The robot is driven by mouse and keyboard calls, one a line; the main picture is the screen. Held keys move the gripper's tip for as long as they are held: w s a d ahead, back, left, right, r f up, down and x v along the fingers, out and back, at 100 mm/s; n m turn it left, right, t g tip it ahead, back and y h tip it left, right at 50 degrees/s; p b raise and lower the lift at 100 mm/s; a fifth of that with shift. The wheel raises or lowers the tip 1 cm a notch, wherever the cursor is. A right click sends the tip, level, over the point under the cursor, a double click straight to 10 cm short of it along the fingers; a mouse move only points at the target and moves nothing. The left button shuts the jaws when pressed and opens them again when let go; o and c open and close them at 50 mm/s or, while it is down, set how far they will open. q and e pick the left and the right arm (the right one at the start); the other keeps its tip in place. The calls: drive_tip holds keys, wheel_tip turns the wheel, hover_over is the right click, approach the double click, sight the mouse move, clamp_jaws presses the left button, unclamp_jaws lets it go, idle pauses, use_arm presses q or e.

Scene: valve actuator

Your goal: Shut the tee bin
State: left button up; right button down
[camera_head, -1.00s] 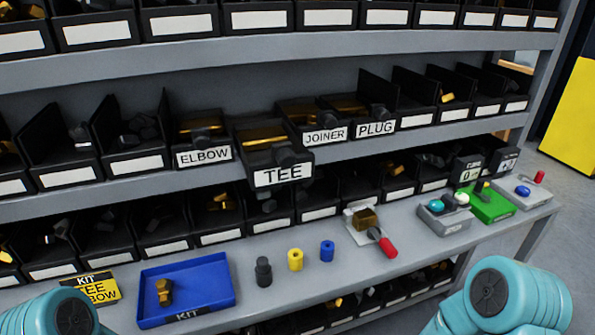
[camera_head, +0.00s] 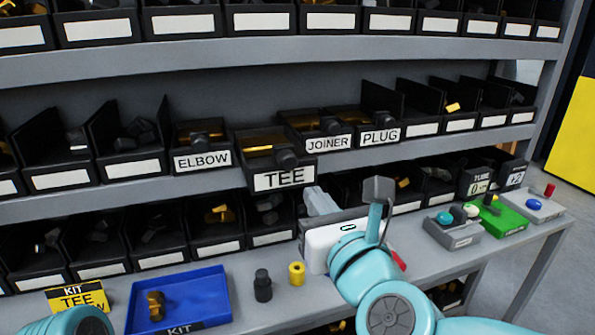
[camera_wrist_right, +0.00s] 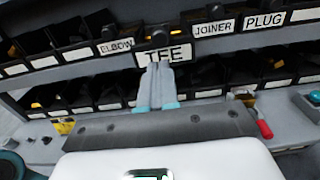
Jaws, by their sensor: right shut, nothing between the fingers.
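The tee bin (camera_head: 283,179) is a black drawer-like bin with a white TEE label and a dark knob on its front. It juts out from the middle shelf past the elbow bin (camera_head: 203,160) and the joiner bin (camera_head: 327,143). In the right wrist view the TEE label (camera_wrist_right: 178,54) is straight ahead of the fingertips. My right gripper (camera_head: 313,193) is shut and empty, just below and right of the tee bin's front. Its closed fingers also show in the right wrist view (camera_wrist_right: 157,70); whether they touch the bin I cannot tell. My left gripper is out of view.
On the bench are a blue kit tray (camera_head: 205,295) holding a brass part, a black cylinder (camera_head: 262,285) and a yellow one (camera_head: 296,273). A grey button box (camera_head: 452,233) and a green one (camera_head: 500,217) stand to the right. The plug bin (camera_head: 380,136) is beside the joiner bin.

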sight(290, 164)
drive_tip(key=p+x, duration=0.2)
drive_tip(key=x, duration=0.7)
drive_tip(key=shift+w+a+p, duration=0.1)
drive_tip(key=shift+w+p, duration=0.2)
drive_tip(key=shift+w, duration=0.05)
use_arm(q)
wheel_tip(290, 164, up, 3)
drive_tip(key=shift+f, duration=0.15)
use_arm(e)
drive_tip(key=shift+f, duration=0.1)
